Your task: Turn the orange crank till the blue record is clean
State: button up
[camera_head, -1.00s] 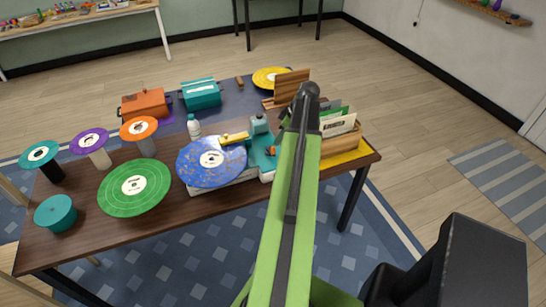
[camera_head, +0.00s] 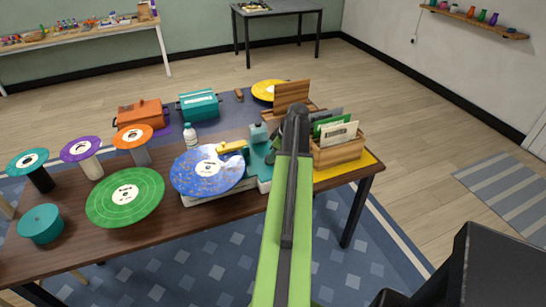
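The blue record (camera_head: 206,170) lies flat on a white and teal cleaning machine (camera_head: 222,194) near the table's front edge. Pale specks and smudges show on its blue surface around the white label. A yellow arm (camera_head: 232,147) reaches over the record's far right edge. My green arm extends from the bottom of the view to the machine's right side. Its dark end covers that spot, so my gripper's fingers are hidden. The orange crank cannot be made out now; it is hidden behind my arm.
A green record (camera_head: 125,197) lies to the left, with teal, purple and orange records on stands behind it. A white bottle (camera_head: 190,136) stands behind the machine. A wooden record crate (camera_head: 338,150) stands close on the arm's right.

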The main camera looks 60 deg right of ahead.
grip_shut()
jog(key=shift+d, duration=0.1)
jog(key=shift+a, duration=0.2)
